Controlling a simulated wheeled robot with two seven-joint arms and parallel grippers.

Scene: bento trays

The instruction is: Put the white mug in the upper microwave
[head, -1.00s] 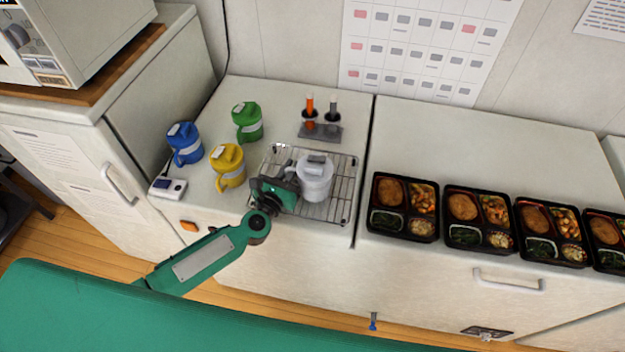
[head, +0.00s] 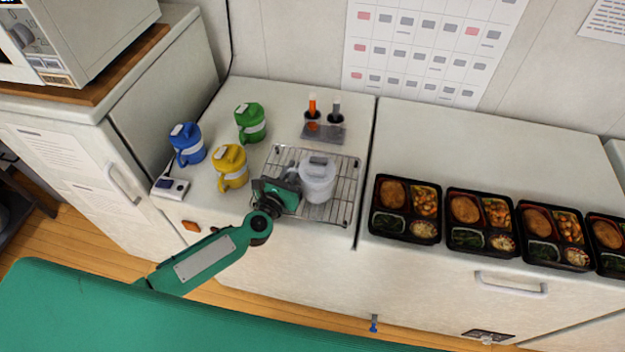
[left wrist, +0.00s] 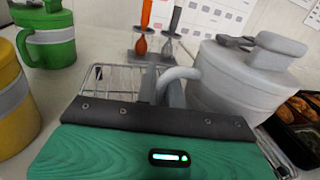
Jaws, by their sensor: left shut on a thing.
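The white mug (head: 318,181) has a lid and stands upright on or just over the wire rack at the front of the left counter. My left gripper (head: 295,178) is shut on its handle from the left side. In the left wrist view the white mug (left wrist: 245,85) is at the right, with its handle reaching to the jaws (left wrist: 165,95). The fingertips are partly hidden. A microwave (head: 75,40) stands at the upper left on a wooden board; only part of it shows. My right gripper is out of view.
The wire rack (head: 345,200) lies under the mug. Yellow (head: 230,168), green (head: 250,122) and blue (head: 186,143) mugs stand to the left. A holder with utensils (head: 323,132) is behind. Several bento trays (head: 405,210) line the right counter. A small device (head: 170,187) sits at the left edge.

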